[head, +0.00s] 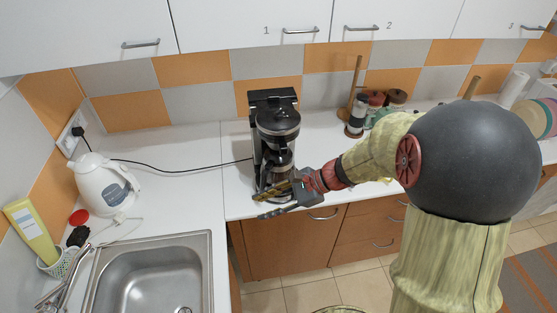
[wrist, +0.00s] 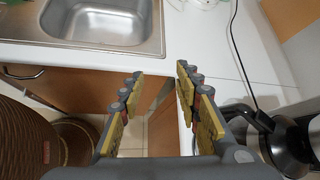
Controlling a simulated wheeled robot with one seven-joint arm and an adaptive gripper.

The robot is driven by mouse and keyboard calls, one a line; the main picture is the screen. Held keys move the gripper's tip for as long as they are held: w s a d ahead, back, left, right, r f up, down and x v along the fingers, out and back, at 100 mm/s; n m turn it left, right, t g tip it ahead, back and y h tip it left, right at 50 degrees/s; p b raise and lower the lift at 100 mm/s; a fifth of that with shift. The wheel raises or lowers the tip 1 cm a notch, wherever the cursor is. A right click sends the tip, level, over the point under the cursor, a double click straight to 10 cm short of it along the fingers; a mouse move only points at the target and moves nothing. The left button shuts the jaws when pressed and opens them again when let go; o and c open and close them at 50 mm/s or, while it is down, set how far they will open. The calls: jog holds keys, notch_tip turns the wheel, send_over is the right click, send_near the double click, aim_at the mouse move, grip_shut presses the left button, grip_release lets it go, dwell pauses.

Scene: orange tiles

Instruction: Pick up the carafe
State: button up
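The carafe (head: 281,163) is a dark glass pot with a black handle. It sits in the black coffee maker (head: 272,98) on the counter by the wall. My gripper (head: 259,205) is in front of the coffee maker's lower part, near the counter's front edge, and hides some of it in the head view. In the wrist view my gripper (wrist: 159,76) has its two yellow-padded fingers apart with nothing between them. A black handle and rounded dark body, which look like the carafe (wrist: 288,142), show at the right, outside the fingers.
A sink (head: 150,275) is at the left, with a white kettle (head: 104,184) behind it. A black cord (head: 185,172) runs to the coffee maker. Jars (head: 376,102) and a wooden utensil (head: 354,85) stand to the right. Wall cabinets (head: 250,25) hang above. Counter left of the coffee maker is mostly clear.

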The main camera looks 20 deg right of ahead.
aim_at(264, 183)
jog(key=w+d+f+m+t+p, duration=0.45)
jog(key=w+d+m, duration=0.35)
jog(key=m, duration=0.3)
jog(key=shift+t, duration=0.45)
jog(key=b+x, duration=0.1)
jog(key=x, duration=0.6)
jog(key=shift+w+d, duration=0.15)
jog(key=shift+w, duration=0.1)
jog(key=shift+r, duration=0.1)
jog(key=c, duration=0.4)
grip_shut()
jog(key=shift+r, duration=0.1)
